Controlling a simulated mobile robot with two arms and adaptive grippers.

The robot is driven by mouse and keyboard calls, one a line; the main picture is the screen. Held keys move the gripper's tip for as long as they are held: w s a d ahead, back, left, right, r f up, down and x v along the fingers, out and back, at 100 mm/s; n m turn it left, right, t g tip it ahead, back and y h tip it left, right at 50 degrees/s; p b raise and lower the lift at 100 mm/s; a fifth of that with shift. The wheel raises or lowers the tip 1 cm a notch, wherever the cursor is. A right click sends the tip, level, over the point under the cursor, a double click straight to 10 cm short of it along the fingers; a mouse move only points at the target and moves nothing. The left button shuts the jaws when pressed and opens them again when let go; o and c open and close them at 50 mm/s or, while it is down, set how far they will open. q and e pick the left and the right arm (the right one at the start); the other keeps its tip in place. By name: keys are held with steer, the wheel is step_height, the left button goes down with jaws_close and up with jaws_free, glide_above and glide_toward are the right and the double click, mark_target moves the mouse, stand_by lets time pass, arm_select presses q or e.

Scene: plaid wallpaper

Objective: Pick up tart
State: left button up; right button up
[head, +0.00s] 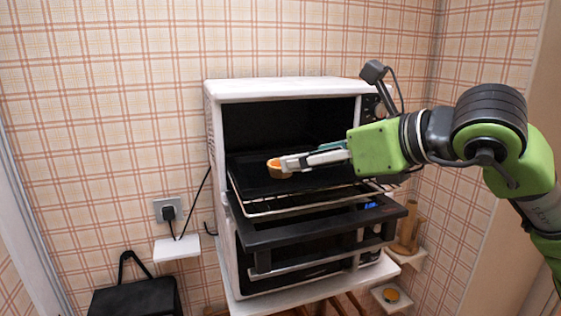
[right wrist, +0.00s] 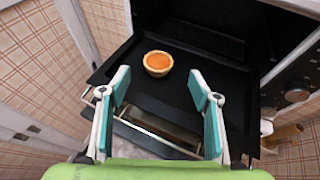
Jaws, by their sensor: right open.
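The tart (head: 275,167) is small and round with an orange filling and pale crust. It sits on a black tray (head: 246,180) on the pulled-out rack of the open white oven (head: 285,88). My right gripper (head: 283,163) reaches in from the right over the tray, its fingertips at the tart in the head view. In the right wrist view the tart (right wrist: 158,63) lies just beyond and between the open fingertips (right wrist: 160,84), with nothing between the fingers. My left gripper is in neither view.
The lowered oven door (head: 315,232) juts out below the rack. The oven walls and roof enclose the space behind the tart. A power outlet (head: 167,209) with a plug and a black bag (head: 134,297) are at left. Small shelves (head: 391,298) are at right.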

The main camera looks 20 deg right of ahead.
steer(key=shift+x, duration=0.9)
steer(key=shift+w+a+p, duration=0.15)
steer(key=shift+p, duration=0.15)
steer(key=p+x, duration=0.3)
steer(key=x, duration=0.1)
steer(key=shift+f, duration=0.1)
steer(key=shift+w+a+f, duration=0.25)
steer(key=shift+w+f, duration=0.05)
steer(key=shift+w, duration=0.05)
steer(key=shift+s, duration=0.1)
steer(key=c, duration=1.2)
